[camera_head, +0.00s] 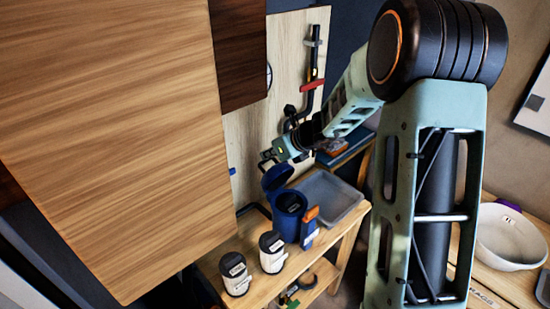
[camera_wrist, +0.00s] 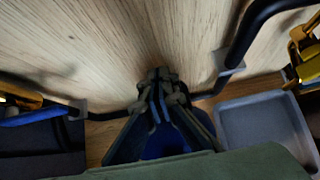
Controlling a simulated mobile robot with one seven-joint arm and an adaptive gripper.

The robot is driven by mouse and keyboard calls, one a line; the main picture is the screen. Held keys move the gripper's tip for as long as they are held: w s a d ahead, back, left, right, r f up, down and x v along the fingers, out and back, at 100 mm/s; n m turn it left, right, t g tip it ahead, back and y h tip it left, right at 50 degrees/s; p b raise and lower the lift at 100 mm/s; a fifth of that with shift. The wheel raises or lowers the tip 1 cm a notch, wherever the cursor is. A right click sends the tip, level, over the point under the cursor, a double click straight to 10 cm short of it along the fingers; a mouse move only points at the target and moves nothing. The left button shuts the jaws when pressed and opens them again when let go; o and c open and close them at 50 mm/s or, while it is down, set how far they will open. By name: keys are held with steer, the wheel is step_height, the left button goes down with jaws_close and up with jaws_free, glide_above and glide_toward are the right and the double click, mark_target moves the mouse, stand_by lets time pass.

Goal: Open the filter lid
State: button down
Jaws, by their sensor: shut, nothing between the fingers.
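The blue filter (camera_head: 287,225) stands on the wooden bench, with a dark round top facing up. Its blue lid (camera_head: 277,178) stands raised and tilted at the back left of the body. My gripper (camera_head: 268,158) is just above the lid's upper edge, near the wooden wall panel; whether it touches the lid is unclear. In the wrist view my gripper (camera_wrist: 158,92) has its fingers together and holds nothing. A blue part (camera_wrist: 165,144), apparently of the filter, shows behind the fingers, mostly hidden by them.
A grey tray (camera_head: 340,212) lies right of the filter. Two white canisters with dark tops (camera_head: 272,252) stand in front of it. An orange-topped item (camera_head: 310,216) is beside the filter. Black pipework (camera_head: 314,68) runs along the wall panel. A white basin (camera_head: 510,238) is at the right.

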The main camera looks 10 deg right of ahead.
steer(key=shift+w+a+f, duration=0.25)
steer(key=shift+w+a, duration=0.1)
steer(key=shift+w, duration=0.15)
steer(key=shift+w+a+f, duration=0.25)
steer(key=shift+w+a, duration=0.1)
steer(key=shift+w, duration=0.15)
steer(key=shift+r, duration=0.1)
stand_by(1.1)
